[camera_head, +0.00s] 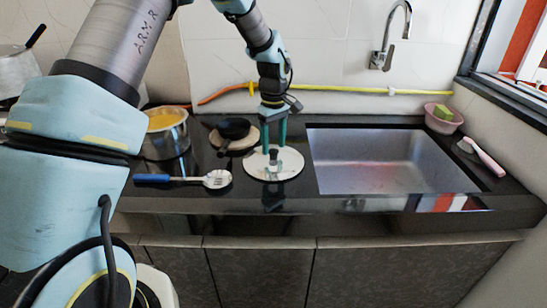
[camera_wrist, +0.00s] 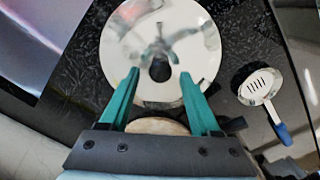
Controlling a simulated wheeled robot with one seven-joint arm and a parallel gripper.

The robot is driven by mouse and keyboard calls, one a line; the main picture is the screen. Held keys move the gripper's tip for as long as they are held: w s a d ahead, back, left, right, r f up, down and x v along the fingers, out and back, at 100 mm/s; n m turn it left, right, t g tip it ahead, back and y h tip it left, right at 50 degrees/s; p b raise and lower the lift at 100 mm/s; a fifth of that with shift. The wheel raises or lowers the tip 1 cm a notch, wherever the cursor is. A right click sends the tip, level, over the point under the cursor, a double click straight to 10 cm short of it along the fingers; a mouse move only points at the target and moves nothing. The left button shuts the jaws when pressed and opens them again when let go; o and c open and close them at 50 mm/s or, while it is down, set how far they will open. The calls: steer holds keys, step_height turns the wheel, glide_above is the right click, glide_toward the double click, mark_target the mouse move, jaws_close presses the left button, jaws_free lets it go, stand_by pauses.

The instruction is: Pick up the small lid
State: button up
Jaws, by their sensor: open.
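The small lid (camera_head: 290,165) is a round, shiny, pale disc with a dark knob (camera_head: 273,155) at its centre. It lies flat on the black counter, left of the sink. My gripper (camera_head: 273,147) points straight down over the lid's middle, with its green fingers open. In the wrist view, the lid (camera_wrist: 115,50) fills the upper middle and mirrors my arm. Its knob (camera_wrist: 159,70) appears between the two spread fingertips of my gripper (camera_wrist: 160,74). I cannot tell whether the fingers touch the knob or the lid.
A slotted spoon (camera_head: 216,179) with a blue handle lies left of the lid. A metal pot (camera_head: 166,142) with yellow contents stands farther left. A round wooden board (camera_head: 242,143) with a black pan (camera_head: 233,128) is behind. The sink (camera_head: 390,160) opens to the right.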

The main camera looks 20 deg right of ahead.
steer(key=shift+f, duration=1.1)
jaws_close()
